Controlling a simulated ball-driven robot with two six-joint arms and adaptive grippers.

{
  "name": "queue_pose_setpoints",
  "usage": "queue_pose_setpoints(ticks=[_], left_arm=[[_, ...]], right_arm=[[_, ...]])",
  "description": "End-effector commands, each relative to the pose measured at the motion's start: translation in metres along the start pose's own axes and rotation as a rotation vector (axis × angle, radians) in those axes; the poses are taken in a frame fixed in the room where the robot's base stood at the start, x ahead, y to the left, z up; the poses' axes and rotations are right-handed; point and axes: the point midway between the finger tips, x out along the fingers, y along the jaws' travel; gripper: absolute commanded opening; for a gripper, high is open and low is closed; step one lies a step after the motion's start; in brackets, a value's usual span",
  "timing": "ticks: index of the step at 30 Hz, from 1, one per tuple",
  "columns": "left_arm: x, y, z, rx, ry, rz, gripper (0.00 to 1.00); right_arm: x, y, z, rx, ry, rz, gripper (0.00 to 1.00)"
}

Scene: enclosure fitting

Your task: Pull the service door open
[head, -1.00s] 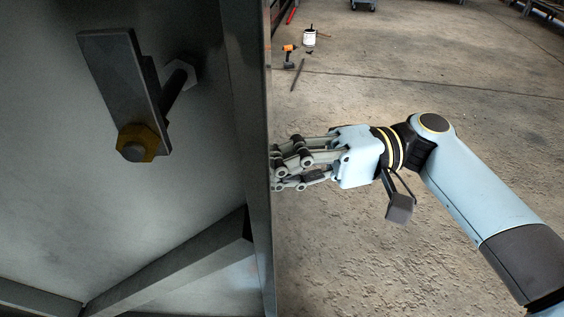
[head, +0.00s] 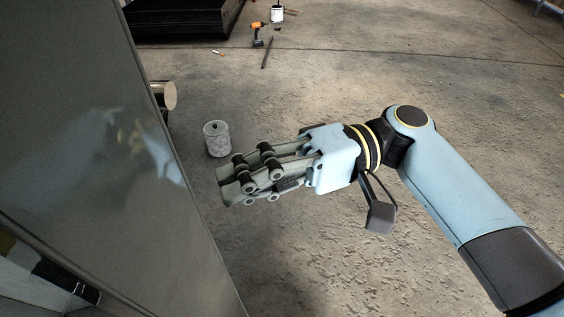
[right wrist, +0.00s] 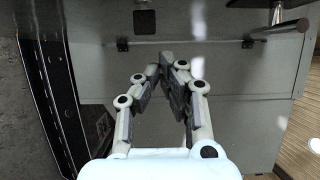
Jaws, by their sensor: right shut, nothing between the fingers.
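A large smooth grey metal panel (head: 90,140), which looks like the service door, fills the left of the head view and faintly reflects my pale blue arm. A round metal stub (head: 168,96) sticks out past its right edge; I cannot tell whether it is a handle. My right gripper (head: 225,186) is shut and empty, pointing left, just right of the panel's edge in the picture. In the right wrist view its fingertips (right wrist: 170,62) meet in front of a grey panel (right wrist: 235,115); contact cannot be told. A metal bar (right wrist: 280,29) juts out at the upper right there. My left gripper is not in view.
A pale canister (head: 216,139) stands on the concrete floor behind the gripper. An orange drill (head: 262,34), a white pot (head: 277,14) and a low black platform (head: 185,22) are farther back. A dark slotted upright (right wrist: 55,95) stands left in the wrist view.

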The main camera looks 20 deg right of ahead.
Motion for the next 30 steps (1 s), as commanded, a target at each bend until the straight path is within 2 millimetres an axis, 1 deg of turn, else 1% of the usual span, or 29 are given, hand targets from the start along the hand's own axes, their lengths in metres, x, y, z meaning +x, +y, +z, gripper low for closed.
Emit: queue_pose_setpoints(ticks=[2, 5, 8, 12, 15, 18, 21, 23, 28, 30], left_arm=[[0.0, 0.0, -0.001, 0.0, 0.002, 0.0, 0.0], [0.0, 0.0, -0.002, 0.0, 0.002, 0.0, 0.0], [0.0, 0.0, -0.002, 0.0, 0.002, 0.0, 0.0], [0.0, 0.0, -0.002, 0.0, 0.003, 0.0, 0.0], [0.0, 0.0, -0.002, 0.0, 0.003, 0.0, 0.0], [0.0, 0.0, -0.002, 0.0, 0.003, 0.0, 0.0], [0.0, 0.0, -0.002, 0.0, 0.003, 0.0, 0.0], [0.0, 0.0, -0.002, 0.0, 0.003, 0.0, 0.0], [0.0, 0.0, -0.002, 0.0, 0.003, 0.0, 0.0], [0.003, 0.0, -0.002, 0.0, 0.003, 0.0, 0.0]], right_arm=[[-0.003, 0.0, 0.0, 0.0, 0.0, 0.001, 0.0], [-0.014, 0.001, 0.0, 0.0, -0.001, 0.005, 0.0], [-0.033, 0.002, 0.0, 0.002, -0.002, 0.008, 0.0], [-0.066, 0.002, 0.0, 0.003, 0.0, 0.008, 0.0], [-0.087, 0.002, -0.001, 0.003, 0.0, 0.007, 0.0], [-0.104, 0.001, -0.001, 0.003, 0.001, 0.005, 0.0], [-0.115, 0.001, -0.001, 0.002, 0.0, 0.003, 0.0], [-0.118, 0.001, -0.001, 0.002, 0.001, 0.001, 0.0], [-0.121, 0.001, -0.001, 0.001, 0.001, -0.001, 0.0], [-0.12, 0.004, 0.0, 0.003, 0.001, -0.001, 0.0]])
